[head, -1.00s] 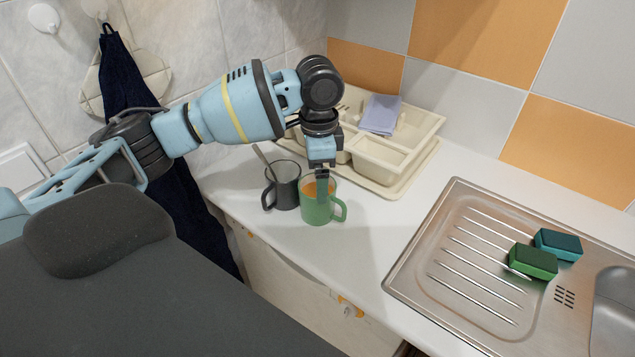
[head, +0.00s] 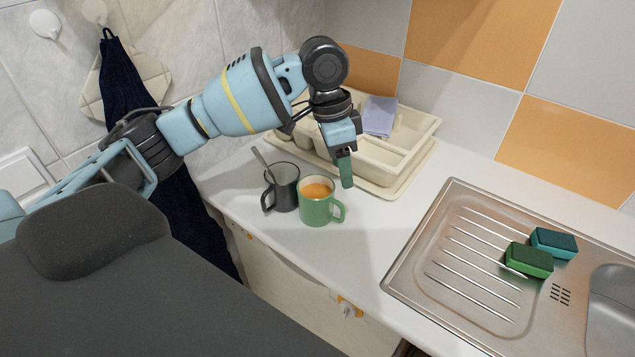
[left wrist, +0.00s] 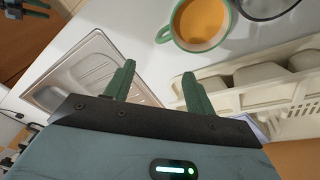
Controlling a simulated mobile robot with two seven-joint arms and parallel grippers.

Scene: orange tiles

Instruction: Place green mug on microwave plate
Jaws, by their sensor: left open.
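The green mug (head: 317,208) stands upright on the white counter with orange liquid in it. Its handle points right in the head view. In the left wrist view the mug (left wrist: 200,24) is at the top, beyond my fingertips. My left gripper (head: 346,170) is above and a little behind the mug, to its right, apart from it. In the left wrist view the left gripper (left wrist: 160,82) is open, with nothing between its green fingers. No microwave or microwave plate shows.
A dark grey mug (head: 285,190) with a spoon stands close to the left of the green mug. A cream dish rack (head: 395,165) is behind. A steel sink (head: 465,265) with two sponges (head: 528,260) is at right. Counter between mug and sink is clear.

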